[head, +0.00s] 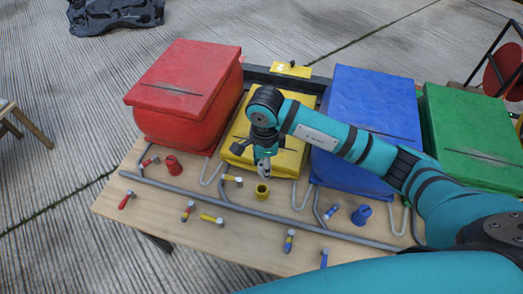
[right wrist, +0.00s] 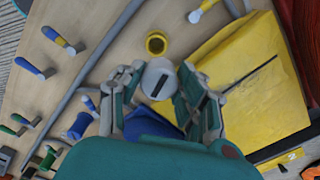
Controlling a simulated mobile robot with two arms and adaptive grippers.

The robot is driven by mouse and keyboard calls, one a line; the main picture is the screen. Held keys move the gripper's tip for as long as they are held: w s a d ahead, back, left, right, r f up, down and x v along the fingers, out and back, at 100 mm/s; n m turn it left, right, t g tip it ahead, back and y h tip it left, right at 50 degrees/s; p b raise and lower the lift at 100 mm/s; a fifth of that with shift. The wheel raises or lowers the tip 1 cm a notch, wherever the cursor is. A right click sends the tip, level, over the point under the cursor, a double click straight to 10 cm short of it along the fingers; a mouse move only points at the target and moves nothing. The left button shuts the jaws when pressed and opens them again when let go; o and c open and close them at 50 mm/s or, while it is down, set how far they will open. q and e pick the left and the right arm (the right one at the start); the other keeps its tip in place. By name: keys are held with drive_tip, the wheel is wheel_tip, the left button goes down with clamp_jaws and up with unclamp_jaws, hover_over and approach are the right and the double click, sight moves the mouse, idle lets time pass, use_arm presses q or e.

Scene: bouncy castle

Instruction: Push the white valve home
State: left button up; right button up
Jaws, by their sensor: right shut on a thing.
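The white valve (right wrist: 160,78) is a pale round piece with a dark slot, held between the fingers of my right gripper (right wrist: 156,88). In the head view the right gripper (head: 263,168) points down in front of the yellow block, and its fingers mostly hide the valve. An open yellow socket (head: 262,191) stands on the table just in front of the gripper. The socket also shows in the right wrist view (right wrist: 156,43), apart from the valve. My left gripper is in neither view.
Red (head: 190,90), yellow (head: 287,155), blue (head: 365,115) and green (head: 470,135) blocks stand along the table's back. A grey pipe (head: 255,212) crosses the table (head: 150,215). Red (head: 173,165) and blue (head: 361,215) plugs and several small coloured handles are around it.

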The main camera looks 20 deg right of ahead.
drive_tip(key=m, duration=0.1)
drive_tip(key=m+p, duration=0.1)
drive_tip(key=a+m, duration=0.1)
drive_tip(key=shift+s+f+m+p, duration=0.1)
drive_tip(key=shift+s+m+p, duration=0.25)
drive_tip(key=shift+m, duration=0.05)
drive_tip(key=shift+f, duration=0.15)
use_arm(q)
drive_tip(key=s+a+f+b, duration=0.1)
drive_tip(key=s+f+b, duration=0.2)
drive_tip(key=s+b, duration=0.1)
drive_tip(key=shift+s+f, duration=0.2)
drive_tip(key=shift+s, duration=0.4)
use_arm(e)
drive_tip(key=shift+d+f, duration=0.1)
drive_tip(key=shift+f, duration=2.45)
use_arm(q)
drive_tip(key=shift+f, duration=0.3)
use_arm(e)
drive_tip(key=shift+f, duration=0.2)
use_arm(q)
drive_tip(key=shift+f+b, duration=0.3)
drive_tip(key=shift+b, duration=0.25)
use_arm(e)
drive_tip(key=shift+f, duration=0.3)
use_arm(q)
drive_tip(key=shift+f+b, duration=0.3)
use_arm(e)
drive_tip(key=shift+f, duration=0.2)
